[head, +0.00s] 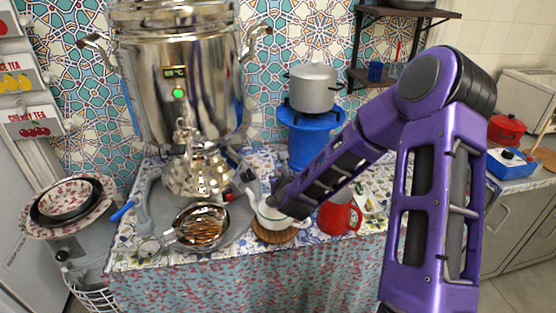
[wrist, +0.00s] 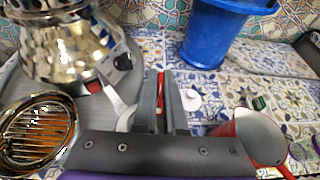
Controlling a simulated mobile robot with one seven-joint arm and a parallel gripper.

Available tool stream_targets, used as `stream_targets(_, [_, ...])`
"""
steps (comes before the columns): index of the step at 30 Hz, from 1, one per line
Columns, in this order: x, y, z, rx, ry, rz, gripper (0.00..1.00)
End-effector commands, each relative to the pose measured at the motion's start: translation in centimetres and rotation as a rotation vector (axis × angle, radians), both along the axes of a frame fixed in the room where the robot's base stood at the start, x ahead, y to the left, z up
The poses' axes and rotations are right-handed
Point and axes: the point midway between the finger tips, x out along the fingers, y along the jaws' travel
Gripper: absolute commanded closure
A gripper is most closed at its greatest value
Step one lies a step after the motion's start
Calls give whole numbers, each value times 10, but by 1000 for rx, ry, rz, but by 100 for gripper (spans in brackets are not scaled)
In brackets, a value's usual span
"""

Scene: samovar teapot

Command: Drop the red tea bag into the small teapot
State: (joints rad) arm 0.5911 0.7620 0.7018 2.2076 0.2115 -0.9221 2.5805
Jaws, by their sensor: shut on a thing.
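The small white teapot (head: 270,221) stands on a round brown trivet (head: 273,237) at the middle of the table. In the wrist view its white spout (wrist: 112,93) shows left of my fingers, and most of its body is hidden behind my gripper. My gripper (wrist: 163,82) is shut on the red tea bag (wrist: 160,86), a narrow red strip between the fingers. In the head view my gripper (head: 281,197) is right above the teapot and partly covers it. The tea bag cannot be made out there. I cannot tell whether it is inside the teapot's opening.
A large samovar (head: 185,85) and a metal strainer pan (head: 200,228) stand to the left. A red jug (head: 340,217) is close on the right. A blue stand (head: 311,134) with a grey pot (head: 313,88) is behind. A small white round piece (wrist: 191,100) lies right of my fingers.

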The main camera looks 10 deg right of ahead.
Motion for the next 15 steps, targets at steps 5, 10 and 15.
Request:
stream_targets(5, [1,0,-7,1,2,-1,100])
stream_targets(10, [1,0,-25,1,3,-1,100])
stream_targets(15, [1,0,-46,0,2,-1,100])
